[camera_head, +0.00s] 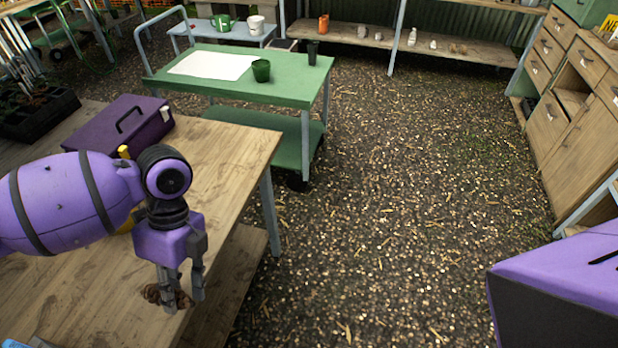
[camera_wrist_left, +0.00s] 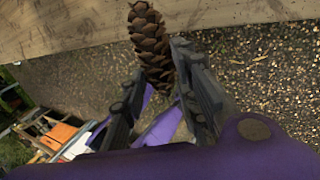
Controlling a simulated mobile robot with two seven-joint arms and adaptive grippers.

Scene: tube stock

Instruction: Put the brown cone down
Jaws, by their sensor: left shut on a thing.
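The brown cone (camera_head: 154,293) is a scaly pine cone at my left gripper (camera_head: 182,289), low over the front right part of the wooden table (camera_head: 222,150). In the left wrist view the cone (camera_wrist_left: 151,45) stands out from between the fingers of the left gripper (camera_wrist_left: 150,92), with the table edge (camera_wrist_left: 60,35) behind it. The left gripper is shut on the cone. I cannot tell whether the cone touches the table top. My right gripper is not in view.
A purple box (camera_head: 118,130) and a black plant tray (camera_head: 40,113) stand on the table's far left. Beyond is a green cart (camera_head: 290,88) with a white sheet (camera_head: 212,66) and a dark green pot (camera_head: 261,70). Gravel floor lies open to the right.

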